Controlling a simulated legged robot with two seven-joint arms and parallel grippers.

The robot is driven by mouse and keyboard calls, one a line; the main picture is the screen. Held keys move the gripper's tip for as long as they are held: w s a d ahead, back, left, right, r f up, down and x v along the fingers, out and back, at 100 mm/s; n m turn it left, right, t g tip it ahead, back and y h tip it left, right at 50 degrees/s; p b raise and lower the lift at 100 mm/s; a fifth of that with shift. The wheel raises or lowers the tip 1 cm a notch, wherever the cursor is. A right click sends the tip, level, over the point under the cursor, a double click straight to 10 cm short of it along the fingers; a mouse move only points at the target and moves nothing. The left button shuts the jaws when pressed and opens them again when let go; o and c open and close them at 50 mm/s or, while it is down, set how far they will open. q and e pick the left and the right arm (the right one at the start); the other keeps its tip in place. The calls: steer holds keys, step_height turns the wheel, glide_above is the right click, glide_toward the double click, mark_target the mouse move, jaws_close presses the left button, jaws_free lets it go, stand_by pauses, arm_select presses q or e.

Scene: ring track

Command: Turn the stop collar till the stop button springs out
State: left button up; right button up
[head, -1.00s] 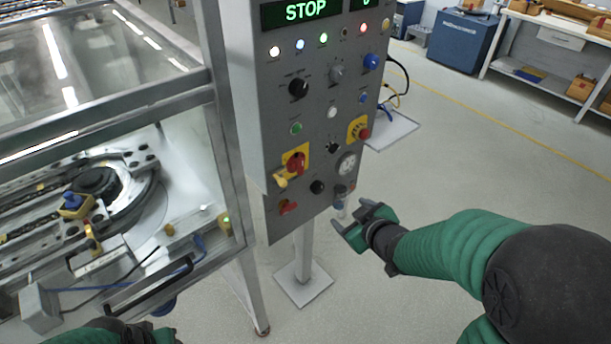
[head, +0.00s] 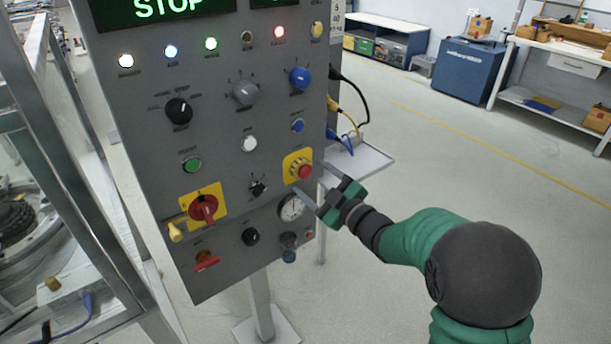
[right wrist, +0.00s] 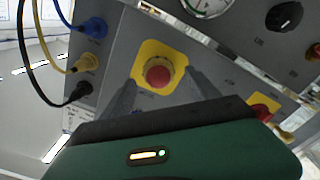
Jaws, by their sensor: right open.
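The stop button (head: 305,172) is red and sits in a yellow collar (head: 294,165) on a yellow plate at the right edge of the grey panel. In the right wrist view the red button (right wrist: 158,73) faces me, with the collar (right wrist: 157,62) around it. My right gripper (head: 310,178) is open just in front of it, one finger above and one below in the head view. In the right wrist view its fingers (right wrist: 160,84) lie to either side of the button. I cannot tell whether they touch the collar. My left gripper is out of view.
The panel's display (head: 165,8) reads STOP. A red rotary switch (head: 203,208), a gauge (head: 291,208) and several knobs are close by. Cables plug into the panel's side above a small shelf (head: 362,160). A framed machine (head: 90,200) stands at left.

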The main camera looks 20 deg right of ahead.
mark_target(307, 175)
steer(key=w, duration=0.2)
steer(key=shift+w+f, duration=0.15)
steer(key=shift+w, duration=0.25)
steer(key=shift+a, duration=0.55)
steer(key=c, duration=0.3)
steer(key=shift+d, duration=0.25)
steer(key=c, duration=1.1)
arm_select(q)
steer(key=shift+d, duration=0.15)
